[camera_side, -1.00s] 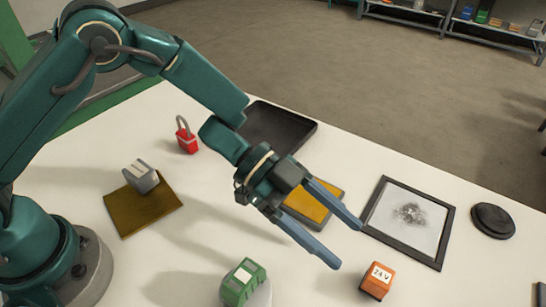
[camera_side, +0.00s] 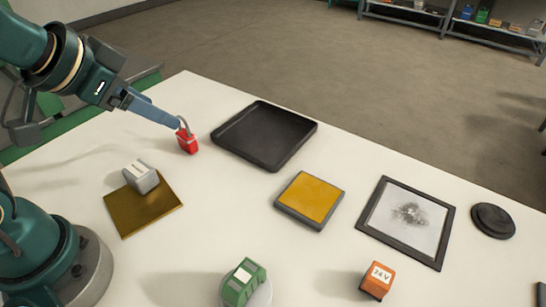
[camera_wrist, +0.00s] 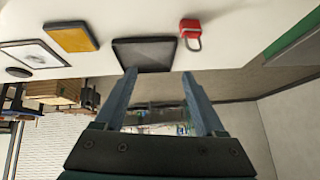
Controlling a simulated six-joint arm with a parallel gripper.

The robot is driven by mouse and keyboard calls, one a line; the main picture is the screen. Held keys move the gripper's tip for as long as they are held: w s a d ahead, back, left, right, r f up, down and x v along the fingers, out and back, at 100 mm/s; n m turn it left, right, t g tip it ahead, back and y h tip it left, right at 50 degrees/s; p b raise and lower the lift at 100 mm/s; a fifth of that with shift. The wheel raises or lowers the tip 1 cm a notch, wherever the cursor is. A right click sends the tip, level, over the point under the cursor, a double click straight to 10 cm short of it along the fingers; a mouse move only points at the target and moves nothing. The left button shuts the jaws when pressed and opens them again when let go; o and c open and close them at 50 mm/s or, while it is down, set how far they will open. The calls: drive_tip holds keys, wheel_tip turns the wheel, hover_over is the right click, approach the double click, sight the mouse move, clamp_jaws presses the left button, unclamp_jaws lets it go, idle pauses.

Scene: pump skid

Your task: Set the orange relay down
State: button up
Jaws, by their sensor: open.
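The orange relay (camera_side: 377,281), a small block with a white "24 V" label, sits on the white table near the front right in the side view. Nothing holds it. My gripper (camera_side: 181,124) is at the upper left in the side view, far from the relay, with a fingertip overlapping the red padlock (camera_side: 188,143); I cannot tell whether they touch. In the wrist view my gripper (camera_wrist: 158,75) has its two fingers spread with nothing between them. The padlock (camera_wrist: 190,28) shows beyond them at the upper right. The relay is not seen in the wrist view.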

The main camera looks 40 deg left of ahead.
drive_tip(key=s+d+f+n+g+h, duration=0.1)
drive_tip(key=s+f+g, duration=0.1)
drive_tip(key=s, duration=0.4)
drive_tip(key=shift+s+d, duration=0.3)
drive_tip(key=shift+s, duration=0.1)
